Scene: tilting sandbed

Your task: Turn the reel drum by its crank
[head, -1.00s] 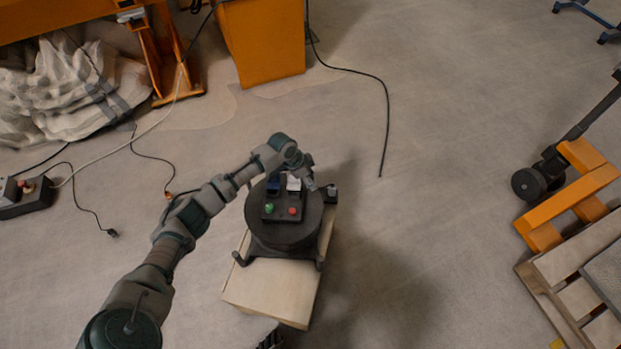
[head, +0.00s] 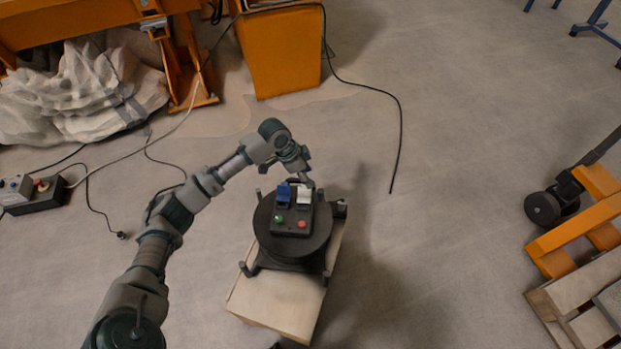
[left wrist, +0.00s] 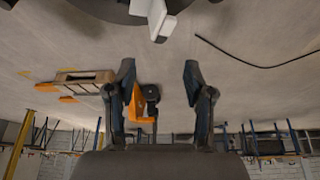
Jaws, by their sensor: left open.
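The reel drum (head: 267,238) is dark and round, in a black frame on a pale wooden box. A black unit on top of it has a green and a red button and blue and white parts. A small dark part (head: 340,208), perhaps the crank, sticks out at the drum's right side. My left gripper (head: 306,179) is at the drum's far edge. In the left wrist view its two fingers (left wrist: 159,75) are apart with nothing between them. A dark rounded edge and a pale block-like part (left wrist: 157,12) show at the top there. My right gripper is not recognisable.
The pale wooden box (head: 278,300) bears the drum. A black cable (head: 398,130) lies on the floor beyond it. An orange pallet truck (head: 580,228) and a wooden pallet (head: 568,298) stand at the right. A control box (head: 40,195) lies at the left. Open floor lies right of the drum.

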